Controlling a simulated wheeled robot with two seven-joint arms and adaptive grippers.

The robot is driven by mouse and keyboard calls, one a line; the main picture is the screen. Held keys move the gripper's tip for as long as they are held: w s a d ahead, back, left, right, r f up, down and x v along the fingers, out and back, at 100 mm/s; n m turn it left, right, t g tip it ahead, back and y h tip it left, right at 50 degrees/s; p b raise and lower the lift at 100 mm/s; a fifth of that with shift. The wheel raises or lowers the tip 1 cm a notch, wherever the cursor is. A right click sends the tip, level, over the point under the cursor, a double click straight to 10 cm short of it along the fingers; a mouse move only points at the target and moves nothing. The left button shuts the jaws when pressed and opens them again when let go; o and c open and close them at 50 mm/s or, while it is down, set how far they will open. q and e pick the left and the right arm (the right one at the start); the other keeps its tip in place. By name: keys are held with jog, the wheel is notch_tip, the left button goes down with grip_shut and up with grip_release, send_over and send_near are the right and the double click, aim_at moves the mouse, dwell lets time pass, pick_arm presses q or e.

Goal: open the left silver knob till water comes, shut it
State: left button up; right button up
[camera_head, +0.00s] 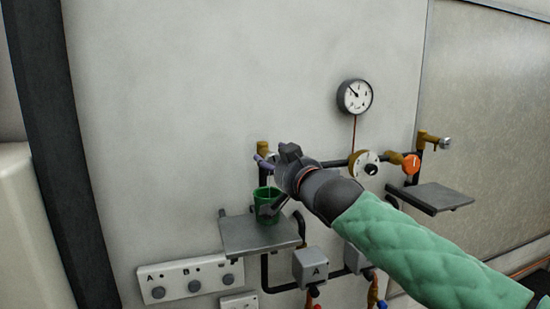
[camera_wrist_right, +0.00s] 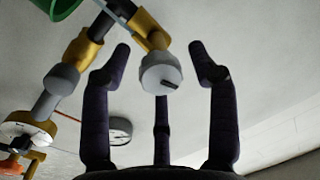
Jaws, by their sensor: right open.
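The left silver knob (camera_wrist_right: 162,75) shows in the right wrist view as a short grey cylinder with a dark slot, on a brass valve. My right gripper (camera_wrist_right: 159,53) is open, with its fingers spread around the knob and not closed on it. In the head view my right gripper (camera_head: 281,178) is in front of the left valve and hides the knob. A green cup (camera_head: 267,209) stands under that valve on the left grey shelf (camera_head: 235,237). A thin pale streak, which looks like water, runs down to the cup. My left gripper is not in view.
Along the pipe to the right are a white-faced dial (camera_head: 369,167), an orange knob (camera_head: 411,164) and another silver knob (camera_head: 445,144) above an empty shelf (camera_head: 440,196). A gauge (camera_head: 355,96) hangs above. Grey boxes (camera_head: 311,266) and a switch panel (camera_head: 190,281) are below.

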jog(key=shift+w+a+f, duration=0.1)
jog(key=shift+w, duration=0.1)
jog(key=shift+s, duration=0.15)
jog(key=c, duration=1.2)
jog(key=shift+o, duration=0.2)
jog(key=shift+n, duration=0.4)
jog(key=shift+r+n+p, duration=0.2)
jog(key=shift+n+p, duration=0.3)
jog(key=shift+n, duration=0.4)
jog(key=n, duration=0.3)
jog(key=shift+n+g+h+p, duration=0.3)
jog(key=n, duration=0.4)
jog(key=shift+h, duration=0.3)
jog(key=shift+n+h, duration=0.3)
jog(key=shift+n, duration=1.4)
